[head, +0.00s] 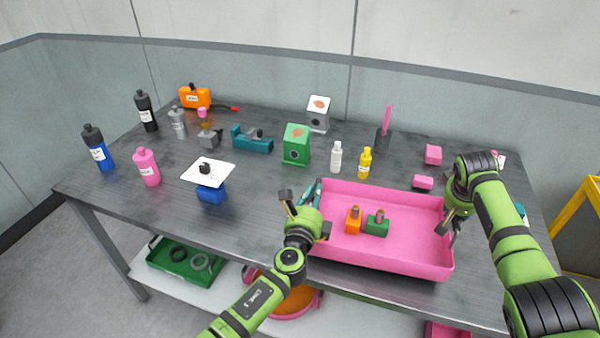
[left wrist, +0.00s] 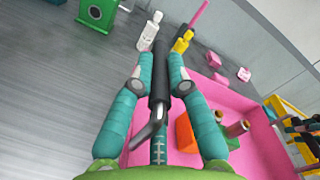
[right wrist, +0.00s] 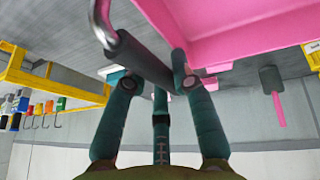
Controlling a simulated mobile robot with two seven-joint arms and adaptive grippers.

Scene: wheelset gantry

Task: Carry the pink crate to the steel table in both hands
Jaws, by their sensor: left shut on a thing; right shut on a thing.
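The pink crate (head: 395,253) is over the front right part of the steel table (head: 255,225). It looks level; whether it touches the top I cannot tell. Inside it are an orange block (head: 353,222) and a green block (head: 377,226), each with a brownish knob. My left gripper (head: 312,195) is shut at the crate's left end; in the left wrist view its fingers close around a dark grey handle bar (left wrist: 158,85). My right gripper (head: 452,215) is shut at the right end, around another dark bar (right wrist: 140,60) in the right wrist view. The fingertips are partly hidden in the head view.
Behind the crate stand a white bottle (head: 336,158), a yellow bottle (head: 365,163), a green box (head: 296,146) and pink blocks (head: 433,155). A blue block with a white plate (head: 208,174) stands left. A lower shelf (head: 150,271) holds a green tray (head: 182,262). Bare tabletop lies left of the crate.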

